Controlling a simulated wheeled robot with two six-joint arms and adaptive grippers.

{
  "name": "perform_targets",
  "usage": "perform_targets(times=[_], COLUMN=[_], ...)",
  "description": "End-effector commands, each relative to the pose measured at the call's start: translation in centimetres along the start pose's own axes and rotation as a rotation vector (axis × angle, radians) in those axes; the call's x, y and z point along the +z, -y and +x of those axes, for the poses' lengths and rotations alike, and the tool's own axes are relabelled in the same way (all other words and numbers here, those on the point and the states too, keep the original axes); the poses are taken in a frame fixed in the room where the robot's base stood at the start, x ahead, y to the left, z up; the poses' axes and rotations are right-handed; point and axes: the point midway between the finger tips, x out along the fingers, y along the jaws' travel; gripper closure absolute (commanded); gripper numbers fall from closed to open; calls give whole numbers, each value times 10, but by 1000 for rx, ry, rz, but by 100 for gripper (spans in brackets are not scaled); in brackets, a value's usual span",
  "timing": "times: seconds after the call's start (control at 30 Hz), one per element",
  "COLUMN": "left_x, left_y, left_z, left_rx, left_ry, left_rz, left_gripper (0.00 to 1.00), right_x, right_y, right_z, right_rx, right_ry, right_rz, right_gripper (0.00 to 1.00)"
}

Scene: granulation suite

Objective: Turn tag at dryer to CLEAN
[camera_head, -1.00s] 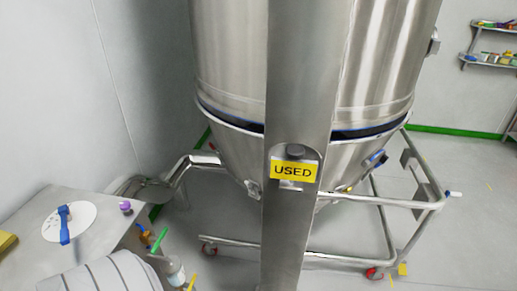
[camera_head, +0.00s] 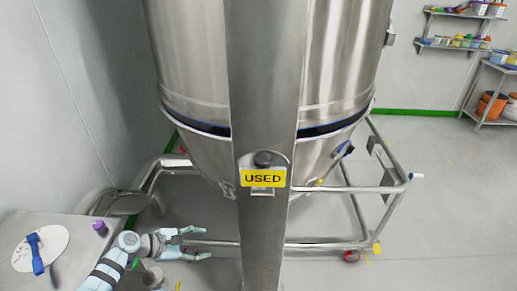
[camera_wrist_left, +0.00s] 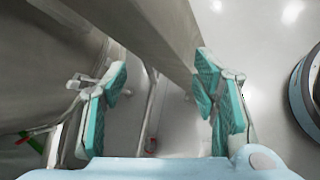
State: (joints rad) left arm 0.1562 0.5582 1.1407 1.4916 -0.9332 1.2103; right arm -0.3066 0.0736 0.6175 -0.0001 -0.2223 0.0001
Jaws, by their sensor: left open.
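The tag (camera_head: 263,178) is a yellow plate reading USED, hung on a dark round knob (camera_head: 263,159) on the steel post in front of the dryer (camera_head: 185,60). My left gripper (camera_head: 208,244) is open and empty, low and to the left of the post, below the tag's height. In the left wrist view its two teal-padded fingers (camera_wrist_left: 155,85) stand wide apart, with the steel post (camera_wrist_left: 150,30) beyond them. The tag is not seen in the left wrist view. My right gripper is not in view.
A steel table (camera_head: 60,230) at the lower left bears a white disc (camera_head: 52,250) with a blue-handled tool (camera_head: 36,254) and a purple item (camera_head: 99,226). The dryer's tubular frame (camera_head: 350,188) reaches right. Shelves (camera_head: 450,45) stand far right; open floor lies right.

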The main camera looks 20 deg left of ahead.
Motion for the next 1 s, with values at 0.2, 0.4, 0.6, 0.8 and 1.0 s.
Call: perform_targets(times=[0.2, 0.4, 0.6, 0.8, 1.0], left_x=[212, 266, 294, 327, 350], left_y=[-118, -123, -120, -117, -114], left_z=[-127, -166, -136, -102, -75], left_rx=[-131, -254, -253, -251, -248], left_ry=[598, 738, 742, 741, 737], left_rz=[-349, -408, -410, -413, -412], left_gripper=[45, 45, 45, 45, 45], right_x=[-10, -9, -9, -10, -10], right_y=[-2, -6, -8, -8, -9], right_z=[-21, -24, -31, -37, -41], right_rx=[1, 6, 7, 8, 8], right_ry=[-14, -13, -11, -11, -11], right_rz=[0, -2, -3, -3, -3], right_gripper=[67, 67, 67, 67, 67])
